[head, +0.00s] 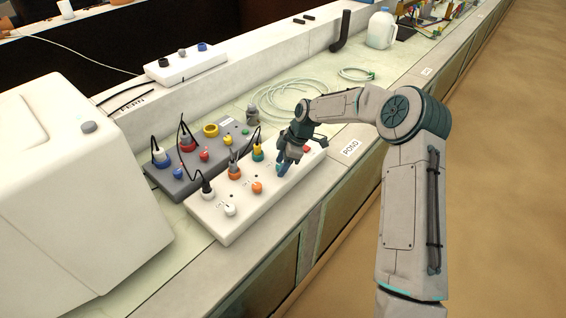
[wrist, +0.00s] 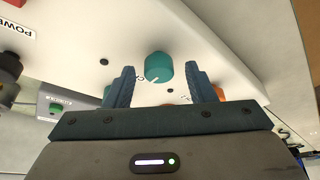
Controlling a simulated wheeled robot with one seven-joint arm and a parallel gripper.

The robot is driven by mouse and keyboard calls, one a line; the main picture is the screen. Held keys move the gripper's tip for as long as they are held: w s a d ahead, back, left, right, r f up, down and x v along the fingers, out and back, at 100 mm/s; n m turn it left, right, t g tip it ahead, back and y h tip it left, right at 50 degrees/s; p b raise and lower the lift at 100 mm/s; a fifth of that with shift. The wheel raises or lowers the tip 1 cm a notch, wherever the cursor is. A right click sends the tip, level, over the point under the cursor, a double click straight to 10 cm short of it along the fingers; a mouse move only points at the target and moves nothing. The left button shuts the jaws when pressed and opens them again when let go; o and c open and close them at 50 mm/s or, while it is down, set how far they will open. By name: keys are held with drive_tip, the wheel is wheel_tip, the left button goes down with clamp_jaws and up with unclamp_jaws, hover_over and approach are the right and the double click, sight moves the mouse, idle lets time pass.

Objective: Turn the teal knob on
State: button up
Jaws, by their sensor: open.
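The teal knob (wrist: 158,66) stands on a white control panel (wrist: 70,62) and shows in the wrist view between my two blue fingers. A small white mark shows at its lower-left side. My gripper (wrist: 160,72) is open, with one finger on each side of the knob and gaps between. I cannot tell how deep the fingers reach. In the head view my gripper (head: 286,162) is over the right part of the white panel (head: 243,218) and hides the knob there.
The panel also bears a white knob (head: 231,210), an orange knob (head: 257,187) and a red knob (head: 306,149). A grey panel (head: 177,186) with plugs and cables lies behind. A large white housing (head: 75,200) stands at left. Coiled tubing (head: 290,98) lies beyond.

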drive_tip(key=c, duration=1)
drive_tip(key=shift+f+b, duration=0.1)
drive_tip(key=shift+b, duration=0.25)
drive_tip(key=m+t+b, duration=0.1)
drive_tip(key=m+b, duration=0.2)
drive_tip(key=shift+s+f, duration=0.1)
drive_tip(key=shift+f, duration=0.05)
drive_tip(key=m+t+b, duration=0.1)
drive_tip(key=m+b, duration=0.1)
drive_tip(key=m, duration=0.1)
drive_tip(key=m+t+h+b, duration=0.1)
drive_tip(key=m+b, duration=0.2)
drive_tip(key=shift+s+a, duration=0.1)
drive_tip(key=shift+s, duration=0.1)
drive_tip(key=m+b, duration=0.1)
drive_tip(key=m, duration=0.1)
drive_tip(key=m+t+h+b, duration=0.1)
drive_tip(key=m+b, duration=0.1)
drive_tip(key=shift+s+a+m+t+h, duration=0.1)
drive_tip(key=shift+a+m+t+h, duration=0.05)
drive_tip(key=shift+m+t+h, duration=0.2)
drive_tip(key=shift+m+h+b, duration=0.65)
drive_tip(key=shift+m+b, duration=0.15)
drive_tip(key=shift+m, duration=1.35)
